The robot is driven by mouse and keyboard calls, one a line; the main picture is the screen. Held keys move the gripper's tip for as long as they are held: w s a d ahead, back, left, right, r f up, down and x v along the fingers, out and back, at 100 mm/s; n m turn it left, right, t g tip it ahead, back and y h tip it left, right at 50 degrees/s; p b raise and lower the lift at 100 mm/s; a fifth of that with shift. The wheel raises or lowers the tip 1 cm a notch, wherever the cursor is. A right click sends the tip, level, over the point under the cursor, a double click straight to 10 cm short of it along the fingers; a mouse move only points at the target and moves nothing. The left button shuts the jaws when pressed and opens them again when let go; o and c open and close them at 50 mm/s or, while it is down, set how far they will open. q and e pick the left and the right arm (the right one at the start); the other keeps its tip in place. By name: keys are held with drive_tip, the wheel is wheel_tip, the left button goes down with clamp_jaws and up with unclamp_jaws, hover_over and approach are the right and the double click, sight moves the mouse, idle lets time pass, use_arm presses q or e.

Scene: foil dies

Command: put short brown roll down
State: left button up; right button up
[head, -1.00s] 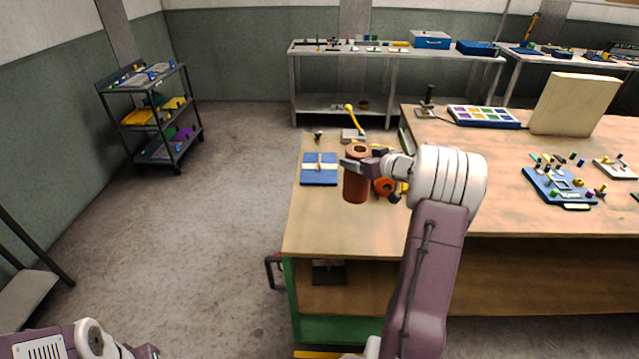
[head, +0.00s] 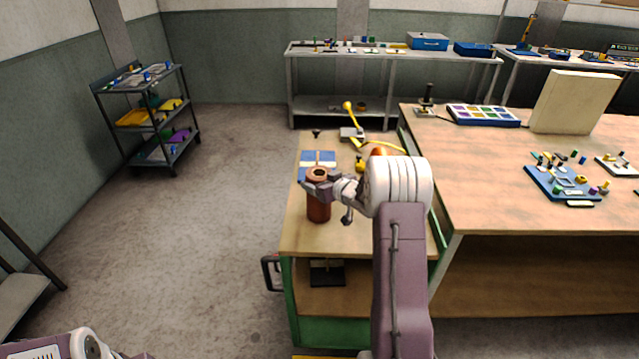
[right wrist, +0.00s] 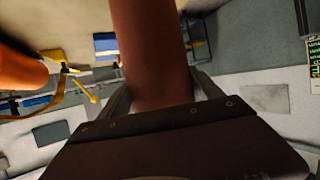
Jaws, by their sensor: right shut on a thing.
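The short brown roll (head: 318,208) is upright in my right gripper (head: 318,182) in the head view, over the near left part of the wooden bench (head: 300,240). The gripper is shut around its upper part. I cannot tell whether its bottom touches the bench top. In the right wrist view the roll (right wrist: 150,50) stands large between the fingers. My left arm shows only at the bottom left corner of the head view, and its gripper is out of the picture.
A blue and cream block (head: 318,158) lies just behind the roll. An orange thing (head: 378,151) is partly hidden by my right arm. A yellow lamp-like tool (head: 350,118) stands at the back. The bench top around the roll's left and front is clear.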

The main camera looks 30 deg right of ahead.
drive_tip(key=shift+s+r, duration=0.1)
drive_tip(key=shift+r, duration=0.05)
drive_tip(key=o, duration=2.1)
drive_tip(key=shift+f, duration=0.25)
drive_tip(key=shift+r, duration=0.1)
drive_tip(key=shift+r, duration=0.25)
drive_tip(key=v, duration=1.2)
drive_tip(key=shift+f, duration=0.2)
